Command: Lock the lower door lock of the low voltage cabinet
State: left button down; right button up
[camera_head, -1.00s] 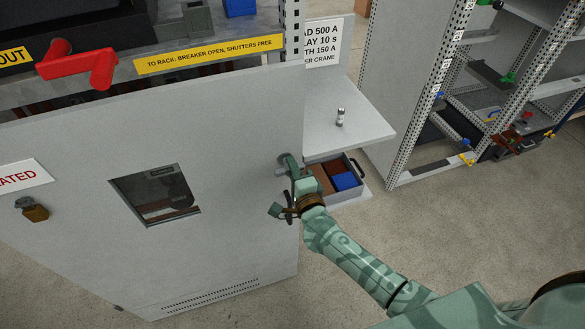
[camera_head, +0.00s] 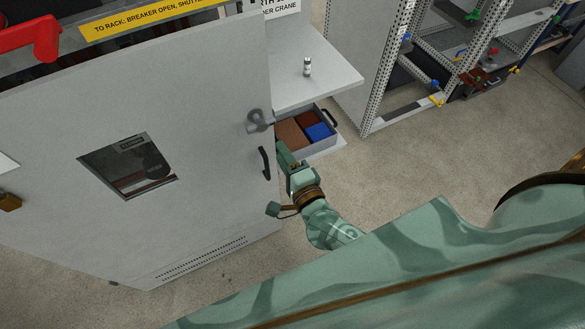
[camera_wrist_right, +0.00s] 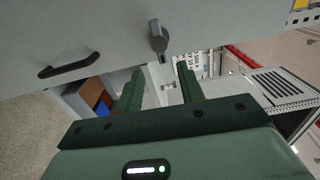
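The cabinet's grey door (camera_head: 60,130) fills the left of the head view. A grey lock with a short lever (camera_head: 259,120) sits near the door's right edge, above a black pull handle (camera_head: 264,163). In the right wrist view the lock (camera_wrist_right: 158,38) is just beyond the fingertips and the handle (camera_wrist_right: 68,66) is at left. My right gripper (camera_head: 282,152) is beside the door edge, below and right of the lock. In the wrist view its fingers (camera_wrist_right: 160,87) are apart with nothing between them. My left gripper is not in view.
An open drawer (camera_head: 333,136) with brown and blue contents is right behind my right gripper, under a grey shelf (camera_head: 330,75) holding a small cylinder (camera_head: 307,67). A red handle (camera_head: 30,38) is at upper left. Floor (camera_head: 400,165) is free at right.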

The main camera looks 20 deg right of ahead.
jog(key=s, duration=0.4)
jog(key=shift+s, duration=0.4)
jog(key=s+f+n+g+y+b, duration=0.1)
jog(key=s+f+n+g, duration=0.35)
jog(key=f+n, duration=0.55)
jog(key=s+f+n+g+y+b, duration=0.15)
jog(key=s+f+n+g, duration=0.35)
jog(key=f, duration=0.9)
jog(key=s+d+f+n+g+h+b, duration=0.1)
jog(key=s+d+f+n+g+b, duration=0.1)
jog(key=s+f, duration=0.8)
jog(key=s+d+f+n+g+h+b, duration=0.2)
jog(key=s+d+f+n+g, duration=0.2)
jog(key=s+f, duration=0.6)
jog(key=s+d+g, duration=0.1)
jog(key=s+d, duration=0.1)
jog(key=s, duration=0.3)
jog(key=shift+s+d+n+g, duration=0.25)
jog(key=shift+d+n+g, duration=0.05)
jog(key=shift+d+g, duration=0.1)
jog(key=shift+f, duration=0.1)
